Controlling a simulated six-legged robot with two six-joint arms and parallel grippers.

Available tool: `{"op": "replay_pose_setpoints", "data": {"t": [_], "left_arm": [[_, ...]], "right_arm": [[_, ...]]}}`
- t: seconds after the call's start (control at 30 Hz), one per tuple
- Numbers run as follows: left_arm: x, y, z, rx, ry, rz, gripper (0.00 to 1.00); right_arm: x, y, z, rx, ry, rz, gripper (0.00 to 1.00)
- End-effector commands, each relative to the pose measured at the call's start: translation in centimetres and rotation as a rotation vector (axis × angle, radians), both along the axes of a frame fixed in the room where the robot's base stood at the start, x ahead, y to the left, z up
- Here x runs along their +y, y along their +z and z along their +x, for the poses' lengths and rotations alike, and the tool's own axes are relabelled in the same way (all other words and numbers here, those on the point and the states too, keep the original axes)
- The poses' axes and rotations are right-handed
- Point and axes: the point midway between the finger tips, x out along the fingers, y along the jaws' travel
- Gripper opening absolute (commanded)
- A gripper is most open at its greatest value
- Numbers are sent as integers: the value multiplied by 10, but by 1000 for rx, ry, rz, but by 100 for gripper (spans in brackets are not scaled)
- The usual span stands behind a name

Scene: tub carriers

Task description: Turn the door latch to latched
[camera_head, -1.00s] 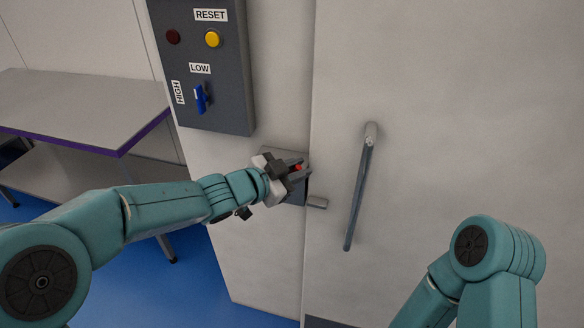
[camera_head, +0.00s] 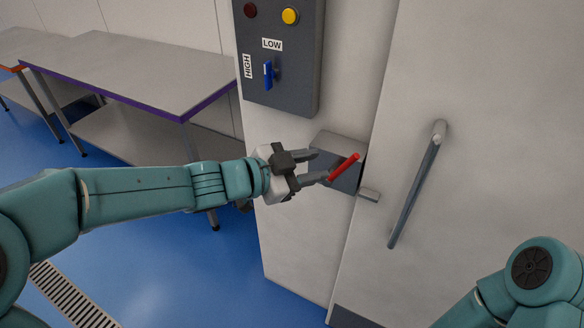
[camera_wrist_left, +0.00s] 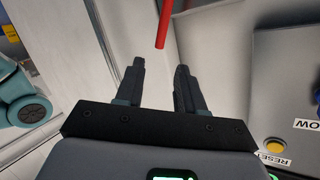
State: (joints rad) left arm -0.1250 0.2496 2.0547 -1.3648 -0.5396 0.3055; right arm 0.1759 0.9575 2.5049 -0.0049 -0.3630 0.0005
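The door latch is a grey box (camera_head: 338,143) on the wall beside the door edge, with a red handle (camera_head: 344,167). The handle slants up to the right in the head view. In the left wrist view the red handle (camera_wrist_left: 164,22) is beyond the fingertips, in line with the gap between them. My left gripper (camera_head: 319,166) is open and empty, just left of the handle; it also shows in the left wrist view (camera_wrist_left: 160,66). Its fingers partly cover the latch box. My right gripper is out of view; only part of that arm shows at lower right.
A grey door (camera_head: 480,130) with a long bar handle (camera_head: 415,188) is to the right. A small metal tab (camera_head: 369,195) sits by the latch. A control panel (camera_head: 300,85) with a blue switch and buttons is above. Tables (camera_head: 150,72) stand at left.

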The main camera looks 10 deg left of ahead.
Motion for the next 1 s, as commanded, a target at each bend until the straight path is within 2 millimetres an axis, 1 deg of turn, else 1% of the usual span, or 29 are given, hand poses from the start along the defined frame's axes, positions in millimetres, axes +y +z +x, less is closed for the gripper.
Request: {"op": "replay_pose_setpoints", "data": {"t": [0.03,0.1,0.23,0.4,0.6,0.67,0.7,0.73,0.87,1.0], "left_arm": [[10,4,-7,-1,4,1,38],[18,7,-15,0,3,1,38],[29,11,-25,1,3,1,38],[34,12,-30,2,0,0,38],[34,12,-30,2,0,0,38],[34,12,-30,3,0,-1,19],[34,12,-30,10,3,-7,6],[34,12,-30,19,6,-15,0],[33,13,-30,89,27,-84,0],[30,13,-33,210,56,-198,0]], "right_arm": [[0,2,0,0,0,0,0],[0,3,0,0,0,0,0],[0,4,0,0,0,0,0],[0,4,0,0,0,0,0],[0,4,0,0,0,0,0],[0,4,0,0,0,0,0],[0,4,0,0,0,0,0],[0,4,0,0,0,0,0],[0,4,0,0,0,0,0],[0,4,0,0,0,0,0]]}}
